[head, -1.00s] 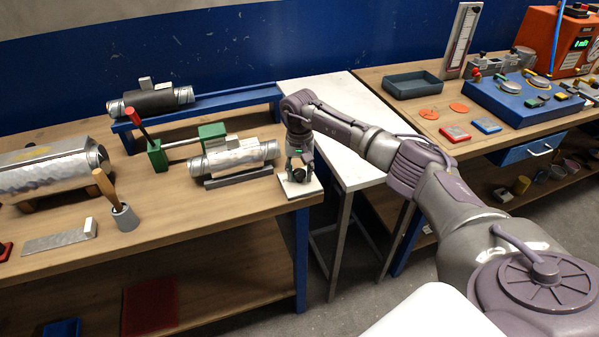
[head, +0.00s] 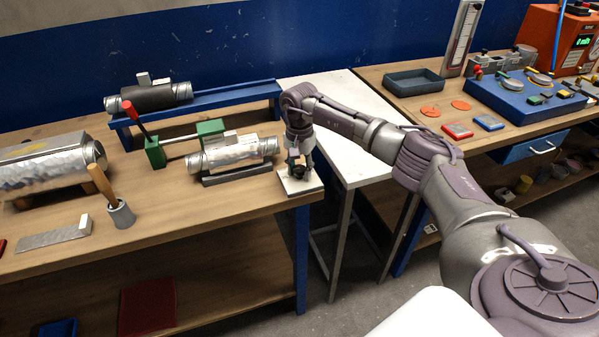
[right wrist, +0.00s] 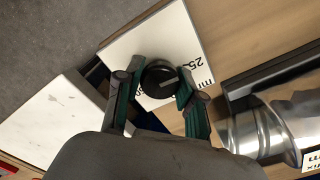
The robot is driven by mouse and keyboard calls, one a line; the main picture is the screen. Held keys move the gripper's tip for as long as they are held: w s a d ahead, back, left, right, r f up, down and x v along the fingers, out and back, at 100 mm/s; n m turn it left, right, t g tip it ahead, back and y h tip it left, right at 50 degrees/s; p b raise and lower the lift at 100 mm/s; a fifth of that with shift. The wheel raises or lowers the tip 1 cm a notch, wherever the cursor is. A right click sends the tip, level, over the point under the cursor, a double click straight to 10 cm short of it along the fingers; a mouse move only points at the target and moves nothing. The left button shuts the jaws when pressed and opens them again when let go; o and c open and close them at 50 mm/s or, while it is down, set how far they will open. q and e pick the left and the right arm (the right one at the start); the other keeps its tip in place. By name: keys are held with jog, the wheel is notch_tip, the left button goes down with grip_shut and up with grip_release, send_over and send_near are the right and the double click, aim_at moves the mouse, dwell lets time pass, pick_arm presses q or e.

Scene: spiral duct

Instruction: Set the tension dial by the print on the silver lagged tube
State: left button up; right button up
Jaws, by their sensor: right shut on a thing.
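In the head view the plate (head: 300,187) lies at the bench's right front corner. My right gripper (head: 297,163) comes down from above onto the knob, and in the right wrist view its green-edged fingers (right wrist: 155,88) close on the knob's two sides. The silver lagged tube (head: 230,158) lies in a dark cradle just left of the plate. A white label shows on it, too small to read in the head view. My left gripper is not visible.
A green clamp (head: 155,152) with a red handle stands left of the tube. A dark-wrapped tube (head: 150,98) rests on a blue rail behind. A white side table (head: 350,120) adjoins the bench at right. A larger silver tube (head: 45,165) lies at far left.

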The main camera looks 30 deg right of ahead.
jog(key=m+b, duration=0.1)
jog(key=m, duration=0.2)
jog(key=shift+m, duration=0.4)
jog(key=m, duration=0.3)
jog(key=shift+m, duration=0.3)
jog(key=m, duration=0.3)
jog(key=shift+r+m, duration=0.1)
jog(key=shift+m, duration=0.3)
jog(key=m, duration=0.8)
jog(key=m+p, duration=0.1)
jog(key=m, duration=0.3)
jog(key=shift+w+r+m, duration=0.1)
jog(key=shift+m, duration=0.2)
jog(key=m, duration=0.3)
jog(key=shift+m+p, duration=0.3)
jog(key=shift+p, duration=0.05)
jog(key=shift+m+p, duration=0.4)
jog(key=shift+m, duration=1.4)
